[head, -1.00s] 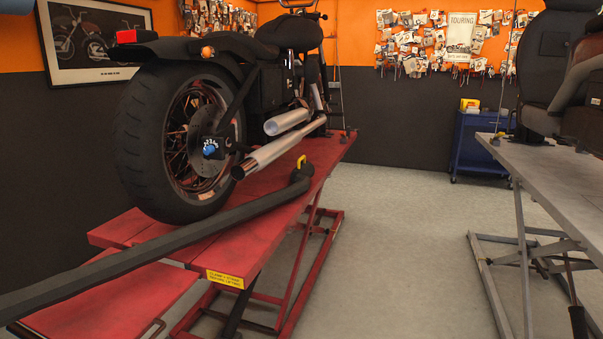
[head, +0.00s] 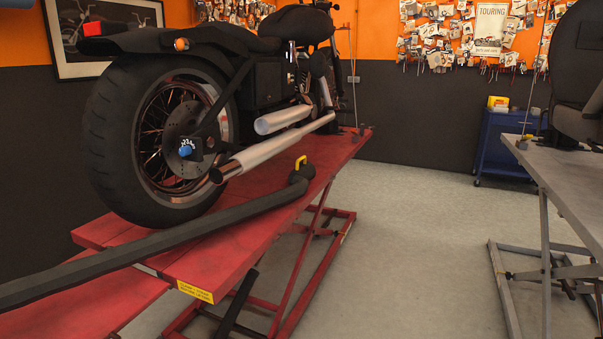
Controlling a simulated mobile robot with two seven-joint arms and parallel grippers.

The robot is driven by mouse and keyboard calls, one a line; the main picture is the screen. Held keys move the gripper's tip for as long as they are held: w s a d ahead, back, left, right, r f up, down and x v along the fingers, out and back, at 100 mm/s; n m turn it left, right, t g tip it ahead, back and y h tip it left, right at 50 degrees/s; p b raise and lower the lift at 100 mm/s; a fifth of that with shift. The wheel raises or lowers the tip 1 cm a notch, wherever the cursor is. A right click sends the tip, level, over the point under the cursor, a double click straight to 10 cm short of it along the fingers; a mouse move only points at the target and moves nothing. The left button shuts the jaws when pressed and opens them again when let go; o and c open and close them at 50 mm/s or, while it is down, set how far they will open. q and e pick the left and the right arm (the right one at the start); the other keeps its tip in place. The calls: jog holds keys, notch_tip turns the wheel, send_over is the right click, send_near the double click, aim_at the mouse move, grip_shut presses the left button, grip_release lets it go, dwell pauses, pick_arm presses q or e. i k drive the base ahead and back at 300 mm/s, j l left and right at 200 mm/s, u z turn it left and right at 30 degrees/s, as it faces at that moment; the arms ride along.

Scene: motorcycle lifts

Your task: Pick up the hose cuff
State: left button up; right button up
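The hose cuff (head: 298,175) is a dark round end piece with a yellow handle (head: 301,162) on top. It sits at the end of a long black hose (head: 160,238) lying on the red motorcycle lift (head: 240,243), near the lift's right edge. The hose runs from the left edge of the head view up to the cuff, below the motorcycle's exhaust pipes (head: 278,142).
A motorcycle (head: 160,140) stands on the red lift beside the hose. A grey lift (head: 575,185) with dark seats (head: 580,90) is at the right. A blue cart (head: 505,143) stands by the back wall. The floor (head: 415,230) between the lifts is clear.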

aim_at(305, 170)
jog(key=i+l+u, duration=0.1)
jog(key=i+l, duration=0.55)
jog(key=l, duration=0.15)
jog(key=i+l+z, duration=0.4)
jog(key=i, duration=0.35)
jog(key=i+z, duration=0.4)
jog(key=i, duration=0.9)
jog(key=i+l+u, duration=0.1)
jog(key=i, duration=0.5)
jog(key=i+l+u, duration=0.1)
jog(key=i+u, duration=0.35)
jog(key=i+l+u, duration=0.2)
jog(key=u, duration=0.2)
jog(key=i+l+u, duration=0.2)
jog(key=u, duration=0.25)
jog(key=i+l+u, duration=0.2)
jog(key=l+u, duration=0.2)
jog(key=i+j, duration=0.05)
